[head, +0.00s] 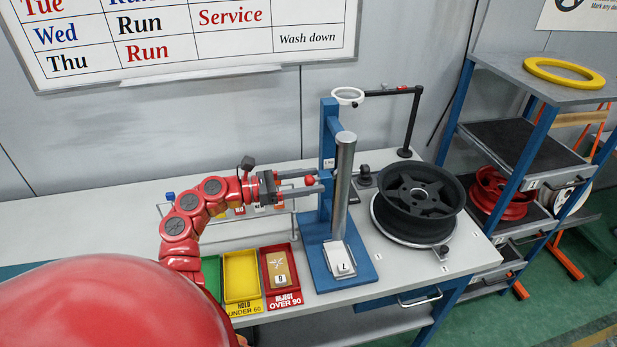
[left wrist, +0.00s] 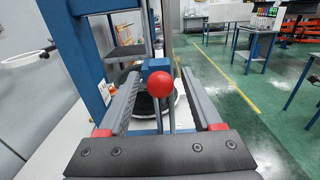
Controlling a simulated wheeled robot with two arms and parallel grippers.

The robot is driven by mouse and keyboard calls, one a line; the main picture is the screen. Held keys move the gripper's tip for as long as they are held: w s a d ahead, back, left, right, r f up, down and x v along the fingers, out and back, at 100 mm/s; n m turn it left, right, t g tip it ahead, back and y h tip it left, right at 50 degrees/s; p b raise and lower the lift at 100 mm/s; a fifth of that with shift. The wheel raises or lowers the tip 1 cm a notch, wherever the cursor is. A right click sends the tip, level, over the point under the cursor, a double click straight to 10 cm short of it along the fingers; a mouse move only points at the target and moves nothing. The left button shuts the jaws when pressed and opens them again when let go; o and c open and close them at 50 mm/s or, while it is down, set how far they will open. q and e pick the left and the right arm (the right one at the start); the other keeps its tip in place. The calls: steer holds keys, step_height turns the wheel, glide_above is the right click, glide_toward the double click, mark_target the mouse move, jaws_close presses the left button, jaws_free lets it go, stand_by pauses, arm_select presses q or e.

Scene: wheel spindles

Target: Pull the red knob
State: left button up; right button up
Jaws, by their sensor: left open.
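The red knob (head: 309,181) is a small ball on the left side of the blue stand (head: 328,140) with a grey upright cylinder (head: 344,185). In the left wrist view the red knob (left wrist: 160,83) sits in front of a blue block (left wrist: 155,66), with thin rods below it. My left gripper (head: 318,183) is open, and its two fingers reach forward on either side of the knob. In the left wrist view there is a gap between the knob and each finger. The left gripper holds nothing. My right gripper is not in view.
Yellow (head: 240,270) and red (head: 296,275) trays lie on the bench in front of my left arm. A black wheel (head: 418,203) rests on a round plate at the right. A ring on a black arm (head: 347,96) stands behind the stand.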

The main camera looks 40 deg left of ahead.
arm_select(q)
jaws_close()
stand_by(0.3)
stand_by(1.1)
